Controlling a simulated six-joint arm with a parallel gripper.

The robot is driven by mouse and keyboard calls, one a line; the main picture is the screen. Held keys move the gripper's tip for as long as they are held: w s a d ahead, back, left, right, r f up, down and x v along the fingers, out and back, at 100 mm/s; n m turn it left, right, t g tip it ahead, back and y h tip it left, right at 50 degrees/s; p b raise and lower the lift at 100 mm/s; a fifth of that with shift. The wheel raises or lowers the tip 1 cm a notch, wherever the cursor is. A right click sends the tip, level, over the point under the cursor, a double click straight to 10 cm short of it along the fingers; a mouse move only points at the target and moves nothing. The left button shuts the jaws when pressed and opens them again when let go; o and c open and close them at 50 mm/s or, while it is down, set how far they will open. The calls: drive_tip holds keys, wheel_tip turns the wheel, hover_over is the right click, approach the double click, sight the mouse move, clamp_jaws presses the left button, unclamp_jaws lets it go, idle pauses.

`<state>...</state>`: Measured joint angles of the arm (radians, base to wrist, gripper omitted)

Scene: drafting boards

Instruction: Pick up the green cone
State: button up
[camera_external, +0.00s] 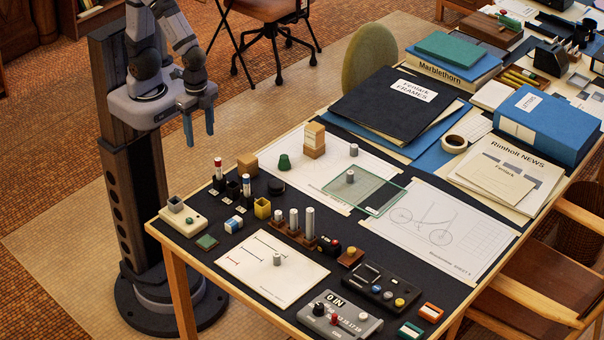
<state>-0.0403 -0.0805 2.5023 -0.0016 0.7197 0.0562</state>
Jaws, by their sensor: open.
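The green cone (284,162) is a small, dark green piece with a narrowed top. It stands upright near the left corner of a white drawing sheet on the table, left of a stack of wooden blocks (314,140). My gripper (199,140) hangs in the air beyond the table's left edge, to the left of the cone and higher in the picture. Its blue fingers point down.
A wooden cube (247,165) and a black round piece (276,187) stand close to the cone. Upright marker-like pieces (246,187) stand nearer my arm. A glass plate (364,191) with a grey cylinder lies to the right. Dark folders (393,112) lie behind.

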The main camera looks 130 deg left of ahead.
drive_tip(key=w+a+f+m, duration=0.1)
drive_tip(key=w+a+f, duration=0.2)
drive_tip(key=w+a, duration=0.6)
drive_tip(key=m, duration=0.2)
hover_over(284, 156)
wheel_tip(284, 156, down, 5)
drive_tip(key=shift+f, duration=0.2)
drive_tip(key=shift+f+p, duration=1.05)
drive_tip(key=shift+f, duration=2.6)
drive_tip(key=c, duration=1.1)
